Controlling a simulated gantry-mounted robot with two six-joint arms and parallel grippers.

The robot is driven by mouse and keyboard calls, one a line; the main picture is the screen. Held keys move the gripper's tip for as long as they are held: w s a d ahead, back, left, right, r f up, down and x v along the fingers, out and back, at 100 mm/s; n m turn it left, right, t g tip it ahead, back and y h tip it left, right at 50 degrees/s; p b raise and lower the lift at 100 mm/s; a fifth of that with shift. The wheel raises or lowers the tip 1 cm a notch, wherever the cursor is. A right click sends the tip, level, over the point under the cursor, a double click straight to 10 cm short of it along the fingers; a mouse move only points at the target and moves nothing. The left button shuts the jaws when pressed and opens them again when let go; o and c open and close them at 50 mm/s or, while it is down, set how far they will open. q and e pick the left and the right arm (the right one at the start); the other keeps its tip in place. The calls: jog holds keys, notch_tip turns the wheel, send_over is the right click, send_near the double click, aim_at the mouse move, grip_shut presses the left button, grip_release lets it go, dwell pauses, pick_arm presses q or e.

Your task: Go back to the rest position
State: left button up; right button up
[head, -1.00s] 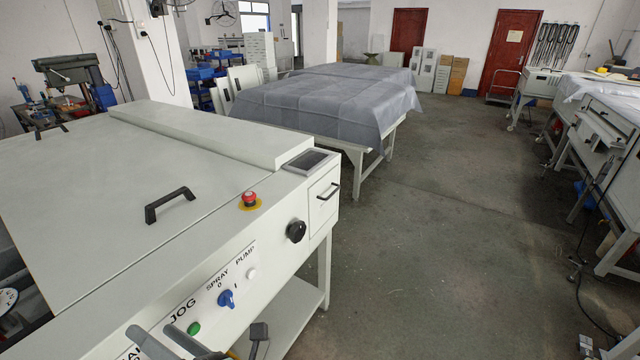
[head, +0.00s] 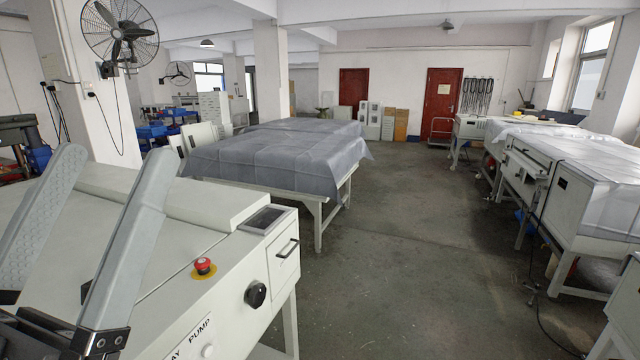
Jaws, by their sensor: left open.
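My left gripper (head: 112,200) is raised at the lower left of the head view, its two grey fingers pointing up and spread apart. It is open, with nothing between the fingers. It stands in front of the pale plate processor (head: 185,278) and hides part of its lid and front panel. On the processor I see the red emergency stop button (head: 204,266) on a yellow ring, a black knob (head: 255,293), a small dark screen (head: 263,219) and a drawer with a dark handle (head: 287,248). My right gripper is not in view.
A table (head: 319,232) under a grey cloth stands behind the processor. Light-coloured machines, one a long unit (head: 566,190), line the right side, with a cable hanging to the floor. The grey floor (head: 420,250) between is clear. A fan (head: 118,32) is mounted on a pillar.

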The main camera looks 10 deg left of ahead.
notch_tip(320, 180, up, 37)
jog(key=p, duration=3.3)
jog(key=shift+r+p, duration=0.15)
jog(key=shift+p, duration=0.25)
